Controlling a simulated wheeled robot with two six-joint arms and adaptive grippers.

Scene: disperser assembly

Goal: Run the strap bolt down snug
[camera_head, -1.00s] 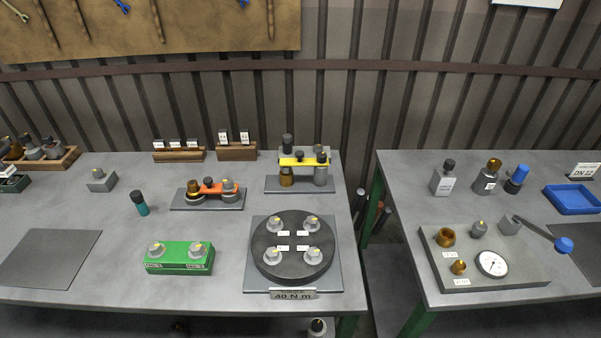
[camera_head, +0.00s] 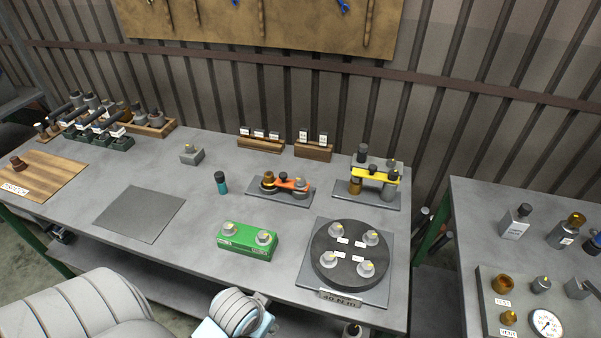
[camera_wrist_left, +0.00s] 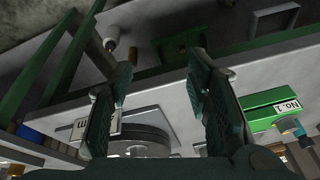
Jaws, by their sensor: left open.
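In the head view an orange strap (camera_head: 290,184) bridges two fittings on a small grey plate, with a dark bolt head (camera_head: 283,176) near its middle. A yellow strap (camera_head: 374,175) spans two posts on another plate behind the round turntable, with a dark bolt head (camera_head: 372,169) at its middle. Which strap the task means I cannot tell. My left gripper (camera_wrist_left: 160,72) is open and empty in the left wrist view, apart from both straps. Its fingers are outside the head view. My right gripper is not in view.
A green block (camera_head: 247,241) with two knobs and a black turntable (camera_head: 350,256) marked 40 N m sit near the front edge. A teal-capped bottle (camera_head: 221,183) stands left of the orange strap. A dark mat (camera_head: 139,214) lies farther left. A gap separates the second table (camera_head: 462,225).

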